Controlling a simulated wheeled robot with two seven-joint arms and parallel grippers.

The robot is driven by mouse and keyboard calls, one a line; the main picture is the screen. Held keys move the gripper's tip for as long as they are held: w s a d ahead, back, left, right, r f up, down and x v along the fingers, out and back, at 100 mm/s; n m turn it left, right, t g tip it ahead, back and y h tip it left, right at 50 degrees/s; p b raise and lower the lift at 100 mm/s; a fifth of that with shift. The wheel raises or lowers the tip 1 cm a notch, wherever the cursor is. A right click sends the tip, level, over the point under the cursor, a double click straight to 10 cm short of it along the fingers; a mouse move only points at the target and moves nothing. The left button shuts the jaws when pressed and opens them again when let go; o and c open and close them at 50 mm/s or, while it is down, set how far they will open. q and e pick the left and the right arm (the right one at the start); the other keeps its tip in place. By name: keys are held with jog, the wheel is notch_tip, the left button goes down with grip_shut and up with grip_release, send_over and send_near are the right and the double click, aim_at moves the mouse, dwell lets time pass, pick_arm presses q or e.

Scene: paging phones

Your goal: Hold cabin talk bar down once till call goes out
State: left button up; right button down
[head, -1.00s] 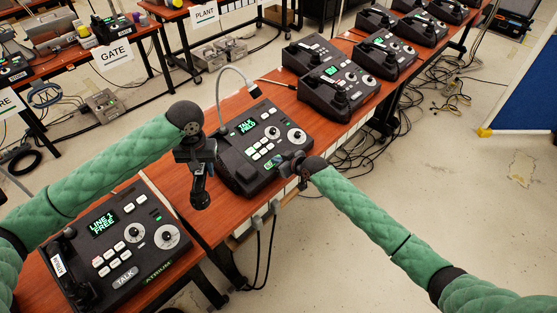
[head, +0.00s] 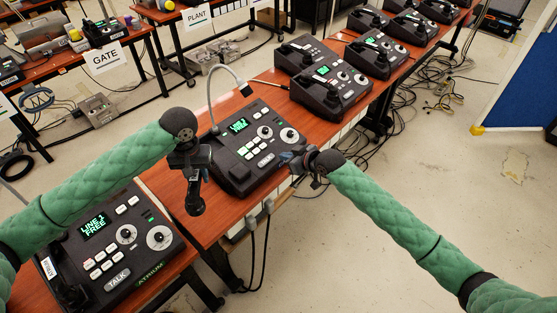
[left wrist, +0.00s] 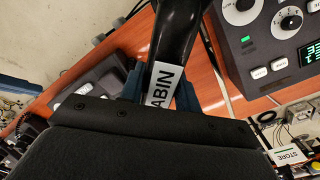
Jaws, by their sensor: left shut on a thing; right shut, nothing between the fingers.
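The cabin phone, a dark desk console (head: 232,180) with a gooseneck microphone, sits mid-table in the head view. Its screen (head: 238,125) is lit green; the small text is hard to read. Its pale TALK bar (head: 265,159) on the front edge is uncovered. My right gripper (head: 287,159) is shut and empty just right of the bar, apart from it. My left gripper (head: 192,176) is shut on a black handset (head: 195,205), held up left of the console. In the left wrist view the handset's white label (left wrist: 165,84) reads "ABIN", its first letter hidden.
The Atrium phone (head: 108,255) stands at the front left, its screen reading LINE 1 FREE and its handset in place. More phones (head: 330,93) line the table behind. Cables hang by the table's edge.

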pick_arm(q)
jog(key=shift+f, duration=0.35)
jog(key=shift+w+f, duration=0.1)
jog(key=shift+f, duration=0.05)
pick_arm(e)
jog(key=shift+v, duration=1)
jog(key=shift+d+r, duration=0.1)
